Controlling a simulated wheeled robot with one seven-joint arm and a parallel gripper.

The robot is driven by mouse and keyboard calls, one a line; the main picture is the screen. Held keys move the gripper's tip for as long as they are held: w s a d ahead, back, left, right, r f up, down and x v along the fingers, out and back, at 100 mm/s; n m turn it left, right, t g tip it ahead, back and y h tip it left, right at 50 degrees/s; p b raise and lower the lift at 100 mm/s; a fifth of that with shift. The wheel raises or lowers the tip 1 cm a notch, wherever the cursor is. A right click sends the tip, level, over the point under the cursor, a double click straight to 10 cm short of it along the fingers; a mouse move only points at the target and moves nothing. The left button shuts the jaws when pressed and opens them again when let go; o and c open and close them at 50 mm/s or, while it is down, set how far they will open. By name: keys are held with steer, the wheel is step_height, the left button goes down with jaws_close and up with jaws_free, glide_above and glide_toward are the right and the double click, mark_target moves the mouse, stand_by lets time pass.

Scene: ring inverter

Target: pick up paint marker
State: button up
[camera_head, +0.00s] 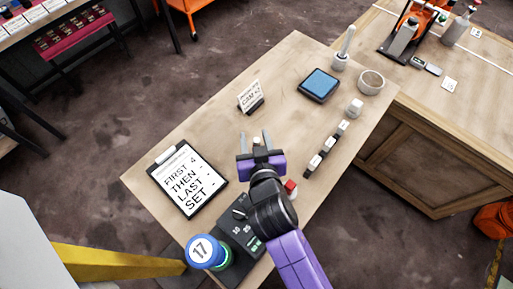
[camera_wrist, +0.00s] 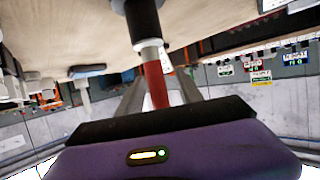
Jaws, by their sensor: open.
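My gripper (camera_head: 255,140) is open, low over the middle of the bench, with its two grey fingers apart. In the wrist view the fingers (camera_wrist: 158,95) stand on either side of a slim object that looks like the paint marker (camera_wrist: 155,80). It has a red part, a silver collar and a black end against the bench top. In that view its red part lies between the fingers; I cannot tell whether they touch it. In the head view only a small pale end (camera_head: 256,141) shows between the fingers, and my gripper hides the rest.
On the bench (camera_head: 295,75), a clipboard (camera_head: 188,180) lies left and a small card stand (camera_head: 250,97) stands beyond my gripper. A blue pad (camera_head: 319,84), a round dish (camera_head: 371,82) and a row of small blocks (camera_head: 329,143) lie right. A blue-topped "17" cylinder (camera_head: 201,251) is near.

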jaws_close()
